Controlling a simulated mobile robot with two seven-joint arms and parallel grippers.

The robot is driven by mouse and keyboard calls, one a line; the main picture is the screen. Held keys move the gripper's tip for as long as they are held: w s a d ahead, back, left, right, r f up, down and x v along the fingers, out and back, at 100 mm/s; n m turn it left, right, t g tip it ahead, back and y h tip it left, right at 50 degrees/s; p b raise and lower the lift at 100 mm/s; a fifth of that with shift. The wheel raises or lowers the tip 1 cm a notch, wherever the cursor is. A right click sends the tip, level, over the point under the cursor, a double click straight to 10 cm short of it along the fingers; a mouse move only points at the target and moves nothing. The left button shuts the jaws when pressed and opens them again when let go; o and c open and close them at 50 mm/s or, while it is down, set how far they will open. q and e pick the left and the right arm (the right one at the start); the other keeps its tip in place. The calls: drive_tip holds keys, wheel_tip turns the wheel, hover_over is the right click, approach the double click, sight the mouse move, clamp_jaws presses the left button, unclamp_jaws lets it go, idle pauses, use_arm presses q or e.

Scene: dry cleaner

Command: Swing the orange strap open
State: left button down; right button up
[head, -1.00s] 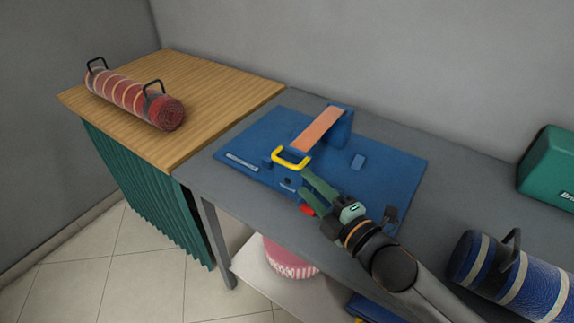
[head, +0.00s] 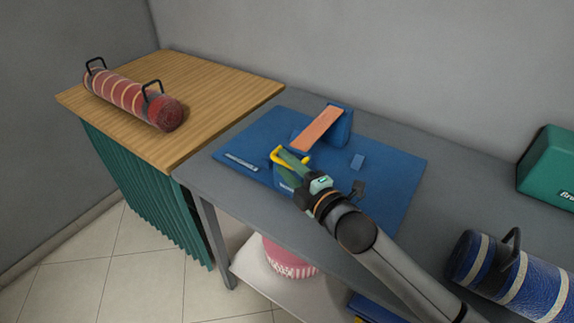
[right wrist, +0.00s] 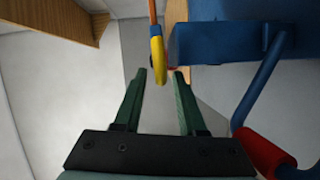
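The orange strap (head: 318,127) slopes down from a blue block (head: 340,128) at the back of the blue base (head: 400,165). Its lower end is by the yellow loop handle (head: 277,154), over a front blue block. My right gripper (head: 292,158) is at the handle and partly hides it in the head view. In the right wrist view, its green fingers (right wrist: 159,74) are apart, and the yellow handle (right wrist: 157,55) shows in the gap at their tips. Contact cannot be told. The strap is a thin orange strip (right wrist: 153,10) above. My left gripper is out of view.
A red-gripped blue lever (right wrist: 262,150) is right of the fingers in the wrist view. A red roll (head: 135,97) lies on the wooden table (head: 215,95). A blue roll (head: 515,275) and a green case (head: 550,165) are on the grey table's right.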

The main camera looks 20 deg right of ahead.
clamp_jaws()
idle(1.2)
